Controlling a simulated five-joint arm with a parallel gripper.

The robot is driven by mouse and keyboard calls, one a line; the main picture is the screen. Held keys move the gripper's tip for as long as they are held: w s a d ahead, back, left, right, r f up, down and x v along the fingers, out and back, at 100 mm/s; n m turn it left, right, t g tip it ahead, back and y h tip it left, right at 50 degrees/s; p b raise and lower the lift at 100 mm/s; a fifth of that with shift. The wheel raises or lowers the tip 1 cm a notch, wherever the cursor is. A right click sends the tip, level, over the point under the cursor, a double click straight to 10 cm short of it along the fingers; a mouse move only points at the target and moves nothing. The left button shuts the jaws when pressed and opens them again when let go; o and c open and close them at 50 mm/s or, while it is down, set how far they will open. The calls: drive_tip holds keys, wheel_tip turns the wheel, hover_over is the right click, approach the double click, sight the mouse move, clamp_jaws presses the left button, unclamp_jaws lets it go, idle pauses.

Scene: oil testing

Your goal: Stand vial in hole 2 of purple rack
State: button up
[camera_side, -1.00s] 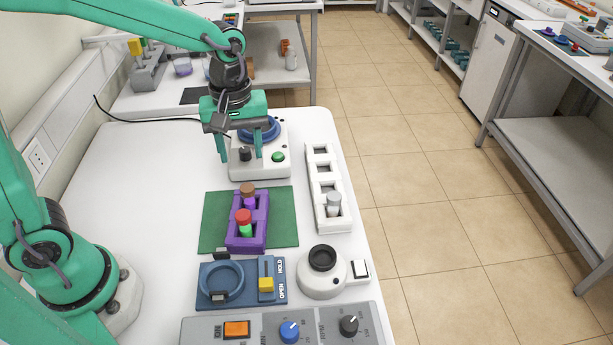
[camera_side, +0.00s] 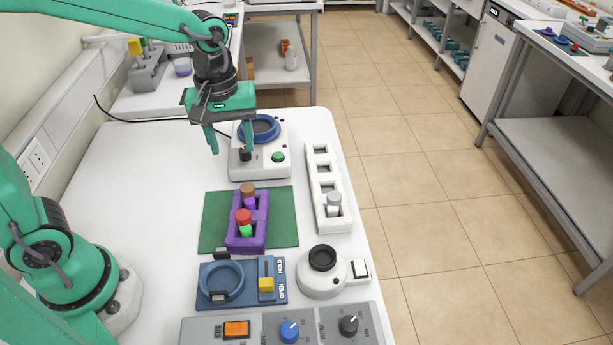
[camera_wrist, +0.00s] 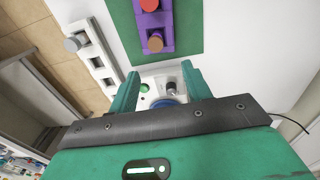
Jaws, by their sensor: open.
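The purple rack (camera_side: 262,237) sits on a green mat (camera_side: 215,222) in the side view. It holds a vial with a red cap (camera_side: 243,216) and green body, nearer the camera, and a vial with a brown cap (camera_side: 248,189) and purple body behind it. Both stand upright. A grey-capped vial (camera_side: 334,200) stands in the near end of a long white rack (camera_side: 321,190). My gripper (camera_side: 232,151) is open and empty, above the white device with a blue ring. The wrist view shows its spread fingers (camera_wrist: 161,73) with the purple rack (camera_wrist: 165,24) beyond them.
Under my gripper is the white device (camera_side: 262,168) with a black knob and green button. Nearer stand a blue panel (camera_side: 240,282) with a yellow switch, a round white device (camera_side: 322,279) and a grey control box (camera_side: 265,330). The table's left part is clear.

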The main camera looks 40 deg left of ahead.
drive_tip(key=s+a+r+m+t, duration=0.5)
drive_tip(key=s+m, duration=0.4)
drive_tip(key=s, duration=0.2)
drive_tip(key=shift+a+r, duration=0.4)
drive_tip(key=shift+r, duration=0.3)
idle(0.6)
